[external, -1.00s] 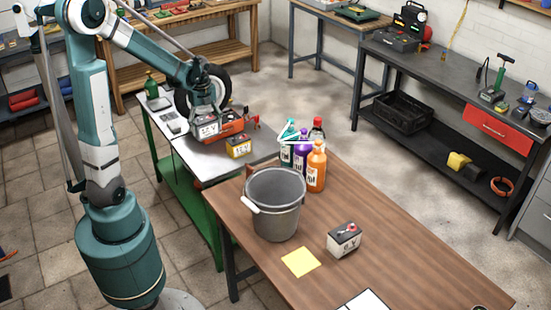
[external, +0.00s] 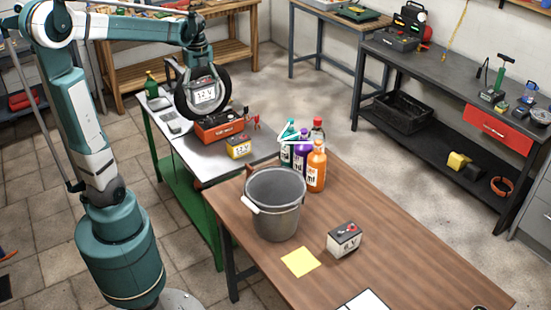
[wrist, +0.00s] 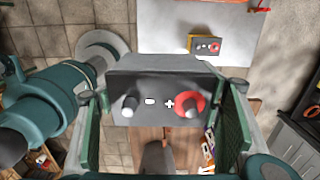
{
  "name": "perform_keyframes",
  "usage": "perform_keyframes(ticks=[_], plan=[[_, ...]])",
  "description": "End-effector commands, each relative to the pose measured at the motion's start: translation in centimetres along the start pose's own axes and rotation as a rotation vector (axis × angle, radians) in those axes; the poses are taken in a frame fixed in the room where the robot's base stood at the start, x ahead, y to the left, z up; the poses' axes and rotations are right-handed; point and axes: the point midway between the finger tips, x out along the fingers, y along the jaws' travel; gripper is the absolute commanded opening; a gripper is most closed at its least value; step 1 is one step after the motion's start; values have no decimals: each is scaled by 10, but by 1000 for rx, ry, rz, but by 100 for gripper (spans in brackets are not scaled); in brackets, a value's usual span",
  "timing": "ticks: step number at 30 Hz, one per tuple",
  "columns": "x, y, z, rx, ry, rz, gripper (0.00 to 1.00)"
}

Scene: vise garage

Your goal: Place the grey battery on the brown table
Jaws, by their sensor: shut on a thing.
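My gripper (external: 207,78) is shut on the grey battery (external: 207,96), which has a 12 V label. It holds the battery raised above the red toolbox (external: 219,130), in front of the black tyre (external: 183,102). In the wrist view, the battery's dark top (wrist: 150,88), with two terminals, one ringed red, sits between my green finger pads (wrist: 163,125). The brown table (external: 400,265) is at the lower right of the external view, away from the gripper.
A grey bucket (external: 275,215), several bottles (external: 316,165), a yellow note (external: 300,262) and a 6 V battery (external: 345,239) stand or lie on the brown table. A yellow battery (external: 239,148) is on the white-topped bench (external: 200,153). The table's right part looks clear.

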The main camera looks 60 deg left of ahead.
Motion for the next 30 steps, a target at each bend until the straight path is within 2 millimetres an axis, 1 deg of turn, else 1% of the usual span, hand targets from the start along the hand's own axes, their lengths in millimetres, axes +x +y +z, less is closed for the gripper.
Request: perform_keyframes(ticks=[3, 10, 14, 23, 30], plan=[[-15, 0, 0, 0, 0, 0, 32], [-18, -24, -15, 34, 0, 0, 32], [-20, -41, -27, 60, 0, 0, 32], [-27, -90, -66, 131, 0, 0, 32], [-31, -127, -102, 189, 0, 0, 32]])
